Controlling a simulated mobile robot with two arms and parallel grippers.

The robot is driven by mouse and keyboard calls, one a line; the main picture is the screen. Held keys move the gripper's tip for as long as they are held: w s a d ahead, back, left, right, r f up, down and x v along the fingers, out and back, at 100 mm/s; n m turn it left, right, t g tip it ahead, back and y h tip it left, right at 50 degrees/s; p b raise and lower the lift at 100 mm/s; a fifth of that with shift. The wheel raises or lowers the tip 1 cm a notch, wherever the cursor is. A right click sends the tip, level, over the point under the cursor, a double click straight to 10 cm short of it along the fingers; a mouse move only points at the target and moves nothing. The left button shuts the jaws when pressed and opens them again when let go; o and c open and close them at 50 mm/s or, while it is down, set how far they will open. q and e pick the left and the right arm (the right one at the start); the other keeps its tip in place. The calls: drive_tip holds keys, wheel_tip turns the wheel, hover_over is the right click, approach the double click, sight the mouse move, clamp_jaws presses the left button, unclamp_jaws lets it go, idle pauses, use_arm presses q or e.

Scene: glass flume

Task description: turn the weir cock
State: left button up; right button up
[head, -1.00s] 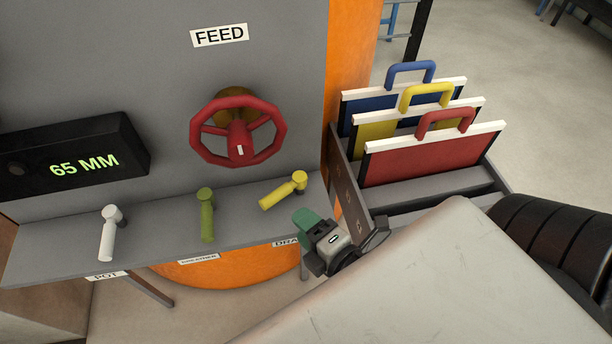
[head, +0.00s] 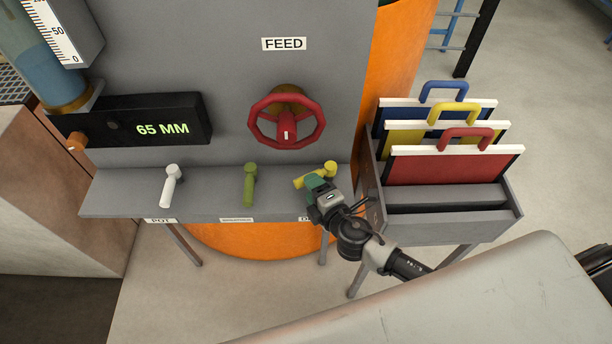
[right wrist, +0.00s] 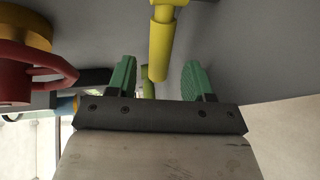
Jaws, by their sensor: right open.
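Three lever cocks stand on the grey shelf (head: 120,195): a white one (head: 171,185), a green one (head: 249,185) and a yellow one (head: 328,169). The label under the white one reads POT, the green one's is too small to read, and the yellow one's is partly hidden after a D. My right gripper (head: 314,184) is at the yellow lever, covering part of it. In the right wrist view my open green fingers (right wrist: 160,75) have the yellow lever (right wrist: 161,50) in line between them; I cannot tell contact. The green lever (right wrist: 148,82) shows beyond. My left gripper is out of view.
A red FEED handwheel (head: 287,134) sits on the panel above the shelf. A black display (head: 180,110) reads 65 MM, with an orange knob (head: 76,143) at its left. A grey rack (head: 440,229) with blue, yellow and red framed plates stands close on the right.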

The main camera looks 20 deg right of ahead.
drive_tip(key=x, duration=0.4)
drive_tip(key=shift+a, duration=0.1)
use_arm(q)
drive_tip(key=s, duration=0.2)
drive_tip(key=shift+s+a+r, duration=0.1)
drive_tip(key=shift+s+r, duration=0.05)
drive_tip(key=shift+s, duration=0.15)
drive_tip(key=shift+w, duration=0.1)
use_arm(e)
drive_tip(key=shift+c, duration=0.3)
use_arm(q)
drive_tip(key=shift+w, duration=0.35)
use_arm(e)
clamp_jaws()
